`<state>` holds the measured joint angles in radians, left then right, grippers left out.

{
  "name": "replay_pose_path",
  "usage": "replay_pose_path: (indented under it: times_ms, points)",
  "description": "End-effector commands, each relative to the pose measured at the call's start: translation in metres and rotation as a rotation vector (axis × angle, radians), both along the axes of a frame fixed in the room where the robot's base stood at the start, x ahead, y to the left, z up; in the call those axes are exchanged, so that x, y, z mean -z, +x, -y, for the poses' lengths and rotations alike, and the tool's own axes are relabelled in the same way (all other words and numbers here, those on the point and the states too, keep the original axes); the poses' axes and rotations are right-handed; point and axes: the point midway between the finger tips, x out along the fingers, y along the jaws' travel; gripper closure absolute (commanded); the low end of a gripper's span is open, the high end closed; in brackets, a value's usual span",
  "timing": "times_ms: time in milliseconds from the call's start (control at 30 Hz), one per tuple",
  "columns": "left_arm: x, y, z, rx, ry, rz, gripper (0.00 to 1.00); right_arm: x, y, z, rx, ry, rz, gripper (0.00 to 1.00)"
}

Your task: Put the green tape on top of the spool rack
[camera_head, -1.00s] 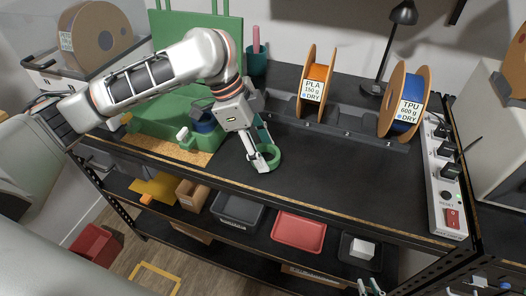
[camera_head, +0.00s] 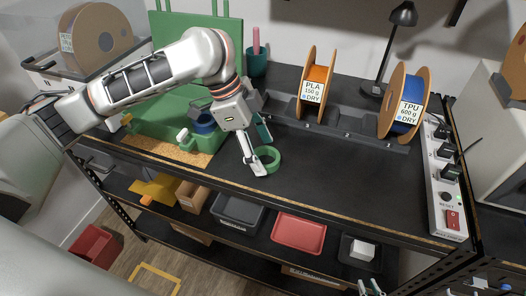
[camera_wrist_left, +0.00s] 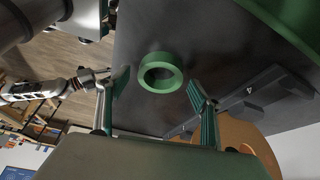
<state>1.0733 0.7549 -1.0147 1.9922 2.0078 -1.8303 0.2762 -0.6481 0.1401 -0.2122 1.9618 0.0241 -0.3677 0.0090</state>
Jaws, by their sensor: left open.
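The green tape (camera_head: 276,161) is a ring lying flat on the dark bench top, and it also shows in the wrist view (camera_wrist_left: 160,86). My left gripper (camera_head: 262,155) is open and empty, right at the tape in the head view. In the wrist view its two fingers (camera_wrist_left: 157,80) are spread, with the ring framed between and beyond their tips. The spool rack (camera_head: 345,130) is a long dark grey trough with numbered slots along the back of the bench. My right gripper (camera_head: 370,288) shows only at the bottom edge, its two tips apart.
An orange spool (camera_head: 316,85) and a blue spool (camera_head: 403,103) stand in the rack. A black lamp (camera_head: 388,50) is behind it. A switch panel (camera_head: 445,185) lies at the right. A green machine (camera_head: 165,115) is left of the gripper. The bench front is clear.

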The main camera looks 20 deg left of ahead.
Motion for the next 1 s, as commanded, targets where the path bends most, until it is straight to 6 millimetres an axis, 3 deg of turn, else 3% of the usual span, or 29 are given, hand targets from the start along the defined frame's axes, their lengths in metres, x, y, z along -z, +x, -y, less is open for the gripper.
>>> replay_pose_path:
  times_ms: [300, 500, 700, 1000]
  points:
    - [-0.064, -0.002, -0.025, -0.003, 0.001, 0.007, 0.35, -0.018, 0.001, 0.000, 0.000, 0.000, 0.004, 0.85]
    - [-0.092, -0.005, -0.037, -0.002, 0.001, 0.005, 0.35, -0.024, 0.002, 0.000, 0.000, 0.000, 0.005, 0.85]
    - [-0.104, -0.006, -0.042, -0.001, 0.000, 0.003, 0.35, -0.026, 0.002, 0.000, 0.000, 0.001, 0.006, 0.85]
    - [-0.104, -0.006, -0.042, -0.001, -0.001, 0.002, 0.35, -0.027, 0.002, 0.000, 0.000, 0.001, 0.006, 0.85]
